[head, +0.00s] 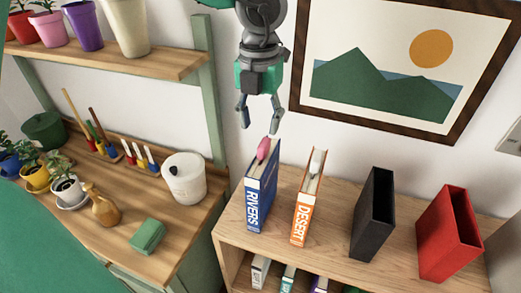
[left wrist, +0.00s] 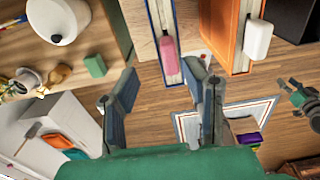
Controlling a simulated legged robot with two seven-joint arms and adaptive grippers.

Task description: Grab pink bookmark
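The pink bookmark (head: 263,149) sticks up out of the top of the blue RIVERS book (head: 262,195), which stands upright on the wooden shelf top. My left gripper (head: 261,128) hangs above the bookmark with its two fingers apart and nothing between them. In the left wrist view the bookmark (left wrist: 169,48) lies ahead of the open fingertips (left wrist: 162,76), apart from them. A dark grey and green part at the right edge of that view looks like my right gripper (left wrist: 299,95); its finger state is unclear.
An orange DESERT book (head: 308,200) with a white bookmark (head: 317,160) stands right of the blue book. A black holder (head: 373,215) and a red holder (head: 449,235) stand farther right. A white pot (head: 185,180) is on the bench at left. A framed picture (head: 385,75) hangs behind.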

